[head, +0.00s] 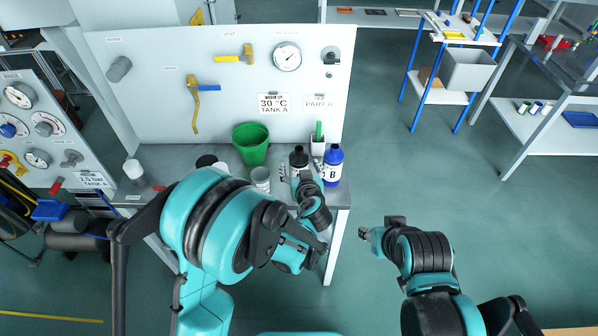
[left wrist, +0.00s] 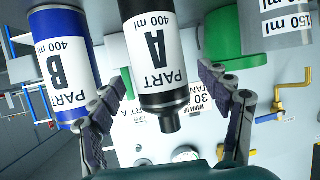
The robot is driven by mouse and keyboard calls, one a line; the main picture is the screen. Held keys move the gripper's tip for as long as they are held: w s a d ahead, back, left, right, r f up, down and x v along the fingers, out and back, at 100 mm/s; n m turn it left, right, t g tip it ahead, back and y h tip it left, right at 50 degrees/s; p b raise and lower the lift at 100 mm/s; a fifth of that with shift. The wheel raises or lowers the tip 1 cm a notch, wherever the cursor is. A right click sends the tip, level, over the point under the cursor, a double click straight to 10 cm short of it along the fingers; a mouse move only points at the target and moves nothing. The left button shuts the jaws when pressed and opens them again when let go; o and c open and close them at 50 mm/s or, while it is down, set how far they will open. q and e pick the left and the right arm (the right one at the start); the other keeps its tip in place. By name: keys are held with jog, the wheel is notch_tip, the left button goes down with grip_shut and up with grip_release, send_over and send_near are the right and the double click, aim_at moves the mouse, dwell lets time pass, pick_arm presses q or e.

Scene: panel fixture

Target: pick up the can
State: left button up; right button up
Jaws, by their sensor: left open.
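Nothing in view is plainly labelled as a can. A grey cylindrical container (head: 260,178) stands on the bench; a clear grey 150 ml vessel (left wrist: 285,25) shows in the left wrist view. A black bottle marked PART A 400 ml (head: 299,158) stands to its right; it also shows in the left wrist view (left wrist: 153,55). A blue PART B bottle (head: 333,166) stands beside it, also in the wrist view (left wrist: 62,60). My left gripper (head: 305,184) is open, its fingers (left wrist: 162,80) on either side of the black bottle's image. Contact is unclear. My right gripper (head: 368,236) is off the bench.
A green bucket (head: 251,145) stands behind the grey container. A grey holder (head: 317,146) with a green item is behind the bottles. A white panel (head: 150,100) with valves and a gauge (head: 287,58) rises behind. Open floor (head: 400,170) lies right of the bench.

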pick_arm(q)
jog(key=x, duration=0.2)
jog(key=shift+w+f, duration=0.15)
jog(key=shift+w, duration=0.1)
jog(key=shift+s+a, duration=0.1)
jog(key=c, duration=1.7)
